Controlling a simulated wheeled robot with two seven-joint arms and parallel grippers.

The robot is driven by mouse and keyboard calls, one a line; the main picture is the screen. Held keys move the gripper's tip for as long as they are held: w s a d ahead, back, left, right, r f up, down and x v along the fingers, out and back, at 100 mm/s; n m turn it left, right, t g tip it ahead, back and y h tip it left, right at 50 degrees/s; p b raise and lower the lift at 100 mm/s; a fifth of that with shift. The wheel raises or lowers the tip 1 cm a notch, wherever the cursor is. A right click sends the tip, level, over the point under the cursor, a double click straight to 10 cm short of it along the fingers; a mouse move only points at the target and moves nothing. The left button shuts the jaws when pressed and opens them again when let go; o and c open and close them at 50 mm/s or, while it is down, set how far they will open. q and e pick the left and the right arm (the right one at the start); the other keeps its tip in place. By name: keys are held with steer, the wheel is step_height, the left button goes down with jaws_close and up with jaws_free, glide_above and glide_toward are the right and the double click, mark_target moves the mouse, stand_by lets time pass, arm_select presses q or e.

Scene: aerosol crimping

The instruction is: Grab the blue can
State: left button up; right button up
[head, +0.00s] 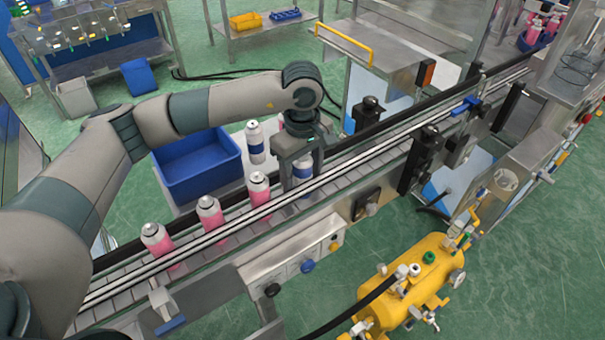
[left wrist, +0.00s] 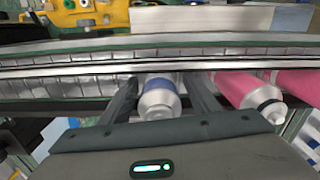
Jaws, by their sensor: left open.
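The blue can (head: 303,174) stands on the conveyor in the head view, under my left gripper (head: 297,160) and partly hidden by it. In the left wrist view the blue can (left wrist: 159,96) lies between the two fingers of my left gripper (left wrist: 163,92). The fingers are apart, one on each side of the can, with a visible gap. My right gripper is not in view.
Pink cans (head: 258,188) stand along the conveyor (head: 235,228) to the left; the nearest (left wrist: 242,90) is close beside my finger. A blue bin (head: 190,172) is behind the belt. Black sensor posts (head: 420,158) stand right. A yellow tank (head: 410,290) is in front.

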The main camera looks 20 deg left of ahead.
arm_select(q)
steer(key=shift+f, duration=0.55)
steer(key=c, duration=1.1)
steer(key=shift+r, duration=0.15)
steer(key=shift+c, duration=0.2)
